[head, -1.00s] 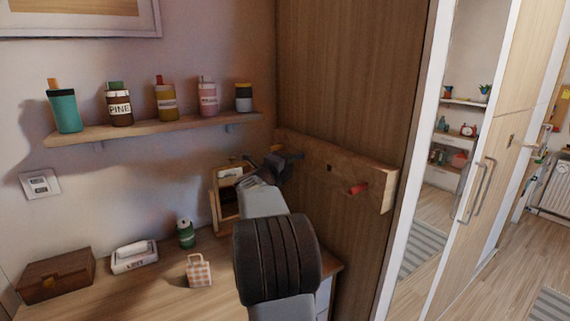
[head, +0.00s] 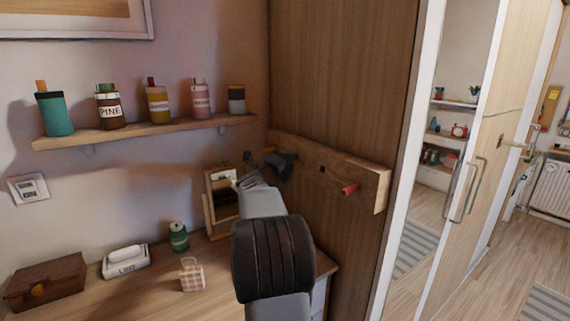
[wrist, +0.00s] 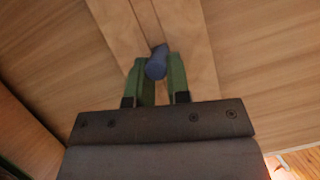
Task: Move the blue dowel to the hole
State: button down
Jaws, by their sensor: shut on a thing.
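The blue dowel (wrist: 157,65) shows in the wrist view between the two green fingers of my gripper (wrist: 157,82), which is shut on it. The dowel's far end points toward the wooden board (wrist: 182,35); I cannot tell whether it touches the board or sits in it. In the head view my gripper (head: 279,166) is at the left part of the board (head: 368,184), and the dowel is hidden there. A dark square hole (head: 321,170) shows in the board to the right of my gripper. A red dowel (head: 349,189) sticks out further right.
A shelf (head: 140,133) with several canisters hangs on the left wall. The desk (head: 140,303) below holds a brown box (head: 45,283), a white box (head: 125,262), a green can (head: 178,237) and a checked item (head: 192,275). A framed stand (head: 209,222) is close left of my gripper.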

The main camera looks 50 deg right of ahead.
jog(key=shift+s+d, duration=0.1)
jog(key=shift+d, duration=0.2)
jog(key=c, duration=1)
grip_release()
jog(key=shift+a, duration=0.1)
jog(key=s+a+f+b, duration=0.1)
jog(key=a+b, duration=0.1)
jog(key=a, duration=1.1)
jog(key=shift+s+a, duration=0.25)
jog(key=shift+f, duration=0.1)
